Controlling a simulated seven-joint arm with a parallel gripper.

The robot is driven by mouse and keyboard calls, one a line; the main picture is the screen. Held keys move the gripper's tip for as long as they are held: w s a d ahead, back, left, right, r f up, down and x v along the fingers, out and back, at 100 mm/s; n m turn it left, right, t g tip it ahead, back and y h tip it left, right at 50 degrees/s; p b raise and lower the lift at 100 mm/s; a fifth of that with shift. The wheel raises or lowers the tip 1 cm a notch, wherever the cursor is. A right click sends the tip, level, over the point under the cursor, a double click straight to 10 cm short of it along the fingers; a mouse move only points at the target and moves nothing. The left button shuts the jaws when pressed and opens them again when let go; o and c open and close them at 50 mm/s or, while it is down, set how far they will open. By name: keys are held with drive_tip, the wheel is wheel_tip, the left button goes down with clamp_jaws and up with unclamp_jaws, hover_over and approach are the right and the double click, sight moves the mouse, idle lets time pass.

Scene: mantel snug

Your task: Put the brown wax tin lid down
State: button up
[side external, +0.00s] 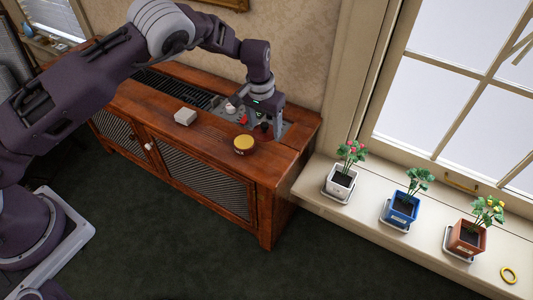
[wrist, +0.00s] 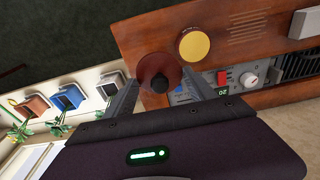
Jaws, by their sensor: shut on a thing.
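The brown wax tin lid (wrist: 148,66), a round reddish-brown disc with a black knob at its middle, is between the fingers of my gripper (wrist: 160,78) in the wrist view. My gripper is shut on it. In the side view my gripper (side external: 271,130) is at the right end of the wooden cabinet, and the lid is hard to make out there. The wax tin (side external: 243,145), with a yellow top face, stands on the cabinet top left of my gripper. It also shows in the wrist view (wrist: 194,45), close beside the lid.
A control panel with knobs and a red switch (wrist: 222,78) is set into the cabinet (side external: 210,135) beside my gripper. A pale box (side external: 185,117) stands left of the tin. Three potted plants (side external: 402,208) and a yellow ring (side external: 509,268) are on the windowsill.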

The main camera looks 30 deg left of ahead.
sight(271, 135)
drive_tip(key=shift+s+d+f+m, duration=0.15)
drive_tip(key=shift+d+f+m, duration=0.85)
drive_tip(key=shift+d+f, duration=0.2)
wheel_tip(271, 135, down, 8)
drive_tip(key=shift+f, duration=0.15)
drive_tip(key=o, duration=1.3)
drive_tip(key=shift+f, duration=0.1)
drive_tip(key=r, duration=0.4)
drive_tip(key=s+r, duration=0.1)
drive_tip(key=r, duration=0.7)
drive_tip(key=shift+s+a+r, duration=0.1)
drive_tip(key=shift+s+a, duration=0.05)
drive_tip(key=shift+a, duration=0.05)
